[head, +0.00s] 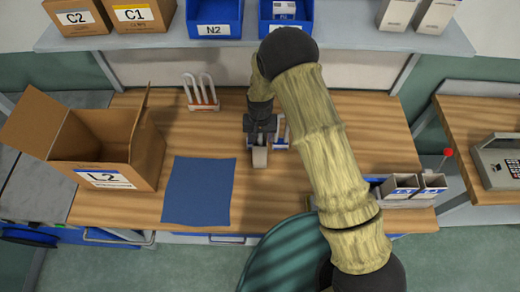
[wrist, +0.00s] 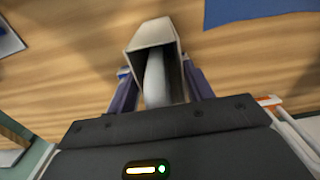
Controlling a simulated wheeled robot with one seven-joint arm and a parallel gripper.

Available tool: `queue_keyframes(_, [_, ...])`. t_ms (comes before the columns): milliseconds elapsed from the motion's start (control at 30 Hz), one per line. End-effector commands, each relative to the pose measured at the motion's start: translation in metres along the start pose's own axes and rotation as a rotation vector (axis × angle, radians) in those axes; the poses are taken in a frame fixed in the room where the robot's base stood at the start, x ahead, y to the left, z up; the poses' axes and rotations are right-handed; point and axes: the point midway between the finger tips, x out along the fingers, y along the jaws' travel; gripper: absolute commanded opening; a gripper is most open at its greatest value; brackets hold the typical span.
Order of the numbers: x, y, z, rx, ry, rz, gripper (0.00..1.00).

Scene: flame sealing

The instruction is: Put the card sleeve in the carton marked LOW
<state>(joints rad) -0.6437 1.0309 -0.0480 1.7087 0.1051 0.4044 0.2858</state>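My gripper (head: 261,138) is over the middle of the wooden table. In the wrist view, its two dark fingers (wrist: 158,92) are closed on the sides of a pale card sleeve (wrist: 172,32). The sleeve's open end faces the wrist camera, with something whitish inside. The sleeve (head: 259,157) also shows below my gripper in the head view; its height above the table is hard to tell. An open brown carton (head: 150,158) stands on the table's left side, flaps up, with a label reading L2. I read no LOW on any carton.
A blue mat (head: 199,192) lies between the carton and my gripper. A white rack (head: 201,93) stands behind it. A blue and white item (head: 281,133) is partly hidden beside my gripper. Small boxes (head: 414,187) stand at right. Cartons C2 (head: 78,17) and C1 (head: 139,15) and blue bin N2 (head: 213,18) are on the shelf.

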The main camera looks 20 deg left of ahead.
Motion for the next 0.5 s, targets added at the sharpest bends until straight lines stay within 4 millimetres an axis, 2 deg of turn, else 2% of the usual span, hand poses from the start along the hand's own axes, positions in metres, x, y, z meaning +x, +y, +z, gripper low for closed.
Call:
queue_keyframes(33, [-0.0001,0.0000,0.0000,0.000,0.000,0.000,0.41])
queue_keyframes(200, [-0.0005,-0.0001,-0.0002,0.000,0.001,0.000,0.10])
queue_keyframes(500, [-0.0058,-0.0002,-0.0004,0.000,0.001,0.000,0.10])
